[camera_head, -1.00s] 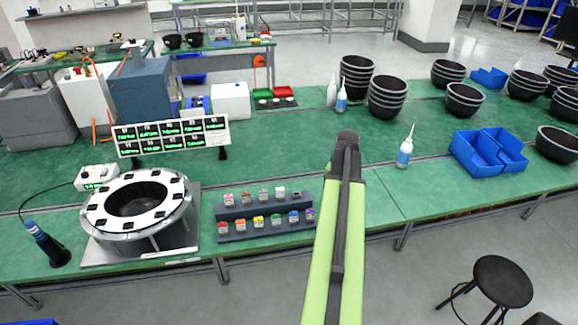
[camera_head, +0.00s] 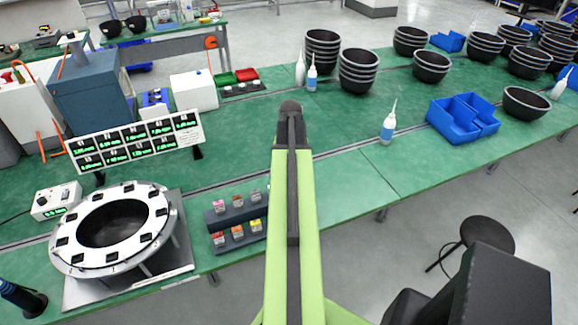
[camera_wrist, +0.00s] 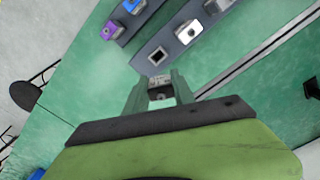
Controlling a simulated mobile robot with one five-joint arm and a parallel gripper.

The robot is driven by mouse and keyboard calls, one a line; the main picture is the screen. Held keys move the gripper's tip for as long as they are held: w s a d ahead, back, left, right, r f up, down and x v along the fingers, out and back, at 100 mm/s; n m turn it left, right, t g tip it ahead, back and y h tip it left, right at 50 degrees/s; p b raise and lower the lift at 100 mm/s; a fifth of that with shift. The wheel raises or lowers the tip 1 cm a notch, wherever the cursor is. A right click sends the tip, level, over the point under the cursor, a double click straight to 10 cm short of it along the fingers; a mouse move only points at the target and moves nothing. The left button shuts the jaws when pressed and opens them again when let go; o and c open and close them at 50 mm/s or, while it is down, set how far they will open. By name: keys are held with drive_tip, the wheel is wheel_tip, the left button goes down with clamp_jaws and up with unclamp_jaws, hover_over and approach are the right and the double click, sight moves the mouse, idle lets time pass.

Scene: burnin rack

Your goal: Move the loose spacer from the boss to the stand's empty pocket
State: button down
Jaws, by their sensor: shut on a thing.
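My gripper (camera_wrist: 160,84) is shut on a small grey spacer (camera_wrist: 160,80), which shows between its two fingers in the wrist view. The blue-grey stand (camera_wrist: 137,31) lies just beyond the fingertips. Its empty pocket (camera_wrist: 157,55), a dark square opening, is at the near end of one row, close ahead of the spacer. The spacer appears apart from the pocket; its height above the stand is unclear. In the head view the stand (camera_head: 226,223) is partly covered by my arm, and my gripper and the spacer are hidden. I cannot identify the boss.
Beside the pocket sits a white-topped block (camera_wrist: 187,32); purple (camera_wrist: 110,30) and blue blocks fill the other row. A ring fixture (camera_head: 160,232) stands left of the stand, with a display panel (camera_head: 135,145) behind. A bottle (camera_head: 388,127) and blue bins (camera_head: 462,120) stand right. Green bench between is clear.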

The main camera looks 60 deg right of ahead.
drive_tip(key=r+n, duration=0.1)
drive_tip(key=n, duration=0.1)
drive_tip(key=a+r+n+p, duration=0.1)
drive_tip(key=n, duration=0.1)
drive_tip(key=s+a+n+p, duration=0.1)
drive_tip(key=n, duration=0.1)
drive_tip(key=shift+r, duration=0.4)
drive_tip(key=f+b, duration=0.6)
drive_tip(key=shift+s+a, duration=0.1)
drive_tip(key=shift+s, duration=0.1)
idle(1.1)
drive_tip(key=shift+f+b, duration=0.4)
